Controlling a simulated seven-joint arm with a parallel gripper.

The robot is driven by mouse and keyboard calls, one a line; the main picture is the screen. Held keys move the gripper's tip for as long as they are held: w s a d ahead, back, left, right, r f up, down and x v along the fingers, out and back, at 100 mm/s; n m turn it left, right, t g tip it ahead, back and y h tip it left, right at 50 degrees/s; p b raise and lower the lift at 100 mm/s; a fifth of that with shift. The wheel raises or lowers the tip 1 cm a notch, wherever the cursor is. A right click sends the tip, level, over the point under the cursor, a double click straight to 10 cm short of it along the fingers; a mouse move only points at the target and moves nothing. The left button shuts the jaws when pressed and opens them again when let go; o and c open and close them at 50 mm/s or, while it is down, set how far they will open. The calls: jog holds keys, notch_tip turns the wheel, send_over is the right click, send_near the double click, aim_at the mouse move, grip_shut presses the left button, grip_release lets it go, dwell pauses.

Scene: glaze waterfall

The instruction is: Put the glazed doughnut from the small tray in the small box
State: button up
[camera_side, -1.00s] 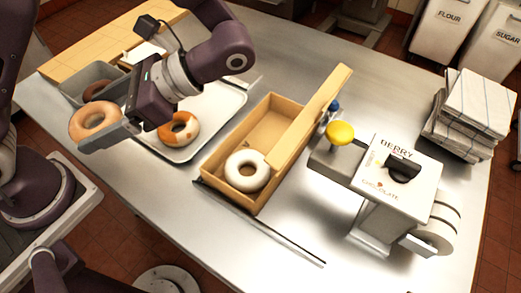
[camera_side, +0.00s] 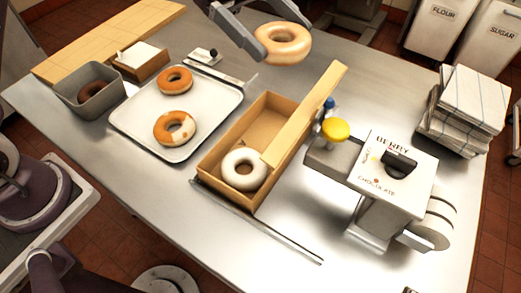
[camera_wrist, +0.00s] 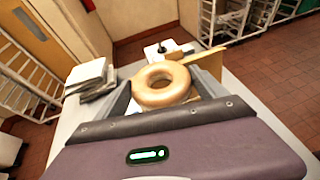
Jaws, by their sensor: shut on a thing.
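A pale, shiny glazed doughnut (camera_side: 285,54) is held in the air at the top of the side view, past the far end of the open box. My gripper (camera_side: 284,38) is shut on it, with a finger on either side. In the wrist view the doughnut (camera_wrist: 161,99) sits between the fingers. The long cardboard box (camera_side: 222,188) has its lid raised on the right and a white-iced doughnut (camera_side: 231,165) at its near end. The pale tray (camera_side: 206,124) holds an orange-brown doughnut (camera_side: 175,71) and a partly white-iced one (camera_side: 166,135).
A grey bin (camera_side: 105,105) holds a dark doughnut. A small brown box (camera_side: 155,67) with white paper stands behind it. Folded cloths (camera_side: 480,95) are stacked at the right.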

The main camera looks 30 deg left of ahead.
send_over(271, 131)
notch_tip(271, 131, down, 15)
jog(key=shift+r, duration=0.1)
dwell(0.4)
jog(key=shift+f, duration=0.65)
jog(key=o, duration=1.3)
jog(key=shift+r, duration=0.35)
jog(key=v, duration=1.2)
jog(key=shift+r, duration=0.3)
